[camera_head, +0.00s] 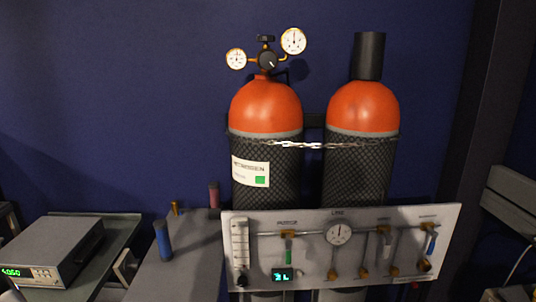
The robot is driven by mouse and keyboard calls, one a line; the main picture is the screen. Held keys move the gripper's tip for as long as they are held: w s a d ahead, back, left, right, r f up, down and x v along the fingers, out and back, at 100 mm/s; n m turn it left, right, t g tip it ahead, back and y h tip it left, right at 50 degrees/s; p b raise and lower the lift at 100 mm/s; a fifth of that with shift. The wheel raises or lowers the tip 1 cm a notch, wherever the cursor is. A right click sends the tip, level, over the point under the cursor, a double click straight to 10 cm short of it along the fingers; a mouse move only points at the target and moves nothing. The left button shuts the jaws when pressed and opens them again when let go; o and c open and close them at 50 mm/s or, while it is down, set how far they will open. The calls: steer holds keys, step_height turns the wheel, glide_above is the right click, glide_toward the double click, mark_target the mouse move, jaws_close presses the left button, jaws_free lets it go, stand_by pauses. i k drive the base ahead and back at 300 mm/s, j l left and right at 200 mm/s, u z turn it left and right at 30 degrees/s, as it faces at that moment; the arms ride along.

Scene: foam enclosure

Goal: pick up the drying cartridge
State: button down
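Two small upright cylinders that could be drying cartridges stand at a grey surface (180,262) left of the gas panel. One is a blue cylinder (163,241) near its left edge. The other is a dull pink-red cylinder (214,195) farther back at its right edge, close to the panel's upper left corner. I cannot tell from this view which one is the drying cartridge. Their lower ends are not clear in the dim light. My gripper is not in view, and nothing is seen touching either cylinder.
A small brass piece (175,208) stands between the cylinders. A white gas panel (310,222) with a gauge and valves is at right, before two orange-topped gas bottles (265,105) held by a chain (325,145). A grey instrument (55,250) with a green display sits at left.

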mark_target(213, 186)
steer(key=i+l+u, duration=0.15)
steer(key=i, duration=0.95)
steer(key=i+l, duration=0.25)
steer(key=i, duration=0.2)
